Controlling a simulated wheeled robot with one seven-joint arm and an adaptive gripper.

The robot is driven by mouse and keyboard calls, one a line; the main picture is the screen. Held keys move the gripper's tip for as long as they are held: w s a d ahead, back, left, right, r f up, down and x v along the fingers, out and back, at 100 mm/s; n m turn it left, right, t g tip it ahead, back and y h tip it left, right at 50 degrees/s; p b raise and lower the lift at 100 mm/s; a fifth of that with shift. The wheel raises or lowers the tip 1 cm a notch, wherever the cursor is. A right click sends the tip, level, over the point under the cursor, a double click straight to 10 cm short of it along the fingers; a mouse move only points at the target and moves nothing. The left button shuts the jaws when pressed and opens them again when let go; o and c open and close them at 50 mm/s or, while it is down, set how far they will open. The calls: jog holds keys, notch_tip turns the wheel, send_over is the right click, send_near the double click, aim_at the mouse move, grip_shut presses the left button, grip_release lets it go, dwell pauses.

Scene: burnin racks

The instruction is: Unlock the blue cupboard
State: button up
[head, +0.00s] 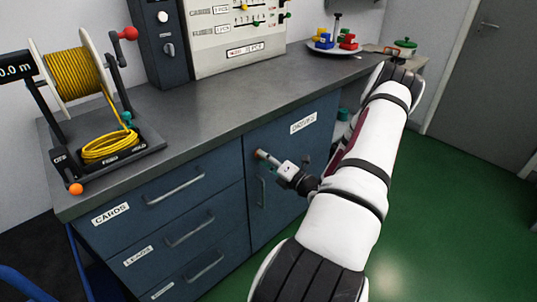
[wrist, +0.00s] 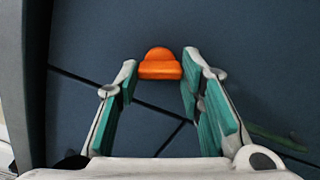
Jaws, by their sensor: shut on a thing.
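The blue cupboard (head: 290,150) is the dark blue door at the right end of the bench front, with a white label and a vertical handle (head: 262,191). It looks shut. An orange knob (wrist: 160,66) with a rounded top shows against the blue panel in the wrist view. My gripper (head: 267,159) reaches the upper left of the door, just above the handle. In the wrist view its two teal-padded fingers are closed on the sides of the orange knob. In the head view the gripper mostly hides the knob, and how far it is turned is unclear.
Left of the cupboard are several labelled drawers (head: 180,190). On the grey worktop (head: 200,110) stand a yellow cable reel (head: 72,75), a switch panel (head: 235,35) and a tray of coloured blocks (head: 335,42). The green floor (head: 440,200) at right is clear.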

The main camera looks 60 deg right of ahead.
jog(key=m+p, duration=0.2)
jog(key=m, duration=0.3)
jog(key=shift+p, duration=0.4)
jog(key=shift+m, duration=0.3)
jog(key=o, duration=1.2)
jog(key=shift+c, duration=0.2)
jog(key=v, duration=1.2)
jog(key=shift+f, duration=0.1)
